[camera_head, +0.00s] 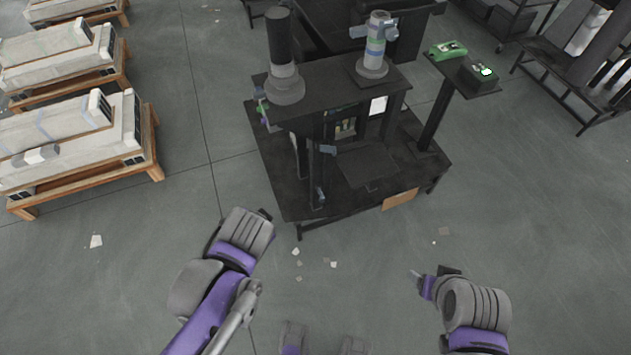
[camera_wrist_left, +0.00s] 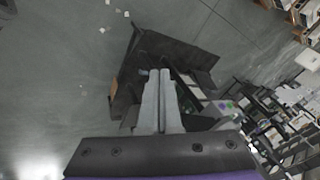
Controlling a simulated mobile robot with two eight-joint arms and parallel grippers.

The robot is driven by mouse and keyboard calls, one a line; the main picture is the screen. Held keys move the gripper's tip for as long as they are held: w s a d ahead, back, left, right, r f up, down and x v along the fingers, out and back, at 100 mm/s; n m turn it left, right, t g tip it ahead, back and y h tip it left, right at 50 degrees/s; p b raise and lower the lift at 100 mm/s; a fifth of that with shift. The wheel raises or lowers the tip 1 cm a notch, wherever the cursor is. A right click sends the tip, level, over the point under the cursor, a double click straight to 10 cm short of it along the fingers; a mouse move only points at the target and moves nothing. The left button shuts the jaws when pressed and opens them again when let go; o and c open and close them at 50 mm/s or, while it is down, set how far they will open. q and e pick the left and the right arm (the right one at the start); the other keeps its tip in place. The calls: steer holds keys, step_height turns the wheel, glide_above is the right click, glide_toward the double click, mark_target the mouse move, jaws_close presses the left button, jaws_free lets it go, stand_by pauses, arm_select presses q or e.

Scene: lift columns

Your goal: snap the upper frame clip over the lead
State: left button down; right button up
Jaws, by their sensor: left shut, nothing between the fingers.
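The dark frame stand (camera_head: 310,170) is at the centre of the head view, beyond both grippers. A small blue-grey piece (camera_head: 328,150) sits high on its front post, and another (camera_head: 320,196) sits lower. They may be the frame clips; they are too small to tell whether open or closed. I cannot make out the lead. My left gripper (camera_wrist_left: 158,75) is shut and empty in the left wrist view, pointing toward the stand but apart from it. My right gripper (camera_head: 416,274) is at the lower right, away from the stand; its finger opening is unclear.
The stand's dark base plate (camera_head: 290,207) has a front edge facing me. A side shelf (camera_head: 480,90) with green devices stands to its right. Pallets with long boxes (camera_head: 80,150) are at left. Floor between me and the stand is open, with small scraps (camera_head: 333,265).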

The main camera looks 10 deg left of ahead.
arm_select(q)
steer(key=w+f+m+t+y+b, duration=0.4)
steer(key=w+f+m+y+b, duration=0.2)
steer(key=w+f+m+b, duration=0.55)
steer(key=w+d+f+m+t+y+b, duration=0.15)
steer(key=w+d+m+t+b, duration=0.4)
steer(key=w+d+m, duration=0.55)
steer(key=w+a+m+p, duration=0.1)
steer(key=w+a, duration=0.4)
steer(key=a, duration=0.2)
steer(key=shift+w, duration=0.25)
arm_select(e)
step_height(320, 180, down, 20)
steer(key=shift+g, duration=0.4)
arm_select(q)
steer(key=shift+s+d+f+m, duration=0.1)
steer(key=shift+d+m, duration=0.05)
steer(key=shift+m, duration=0.1)
arm_select(e)
steer(key=shift+s, duration=0.1)
arm_select(q)
steer(key=v, duration=0.4)
steer(key=shift+s, duration=0.15)
arm_select(e)
steer(key=shift+f, duration=0.15)
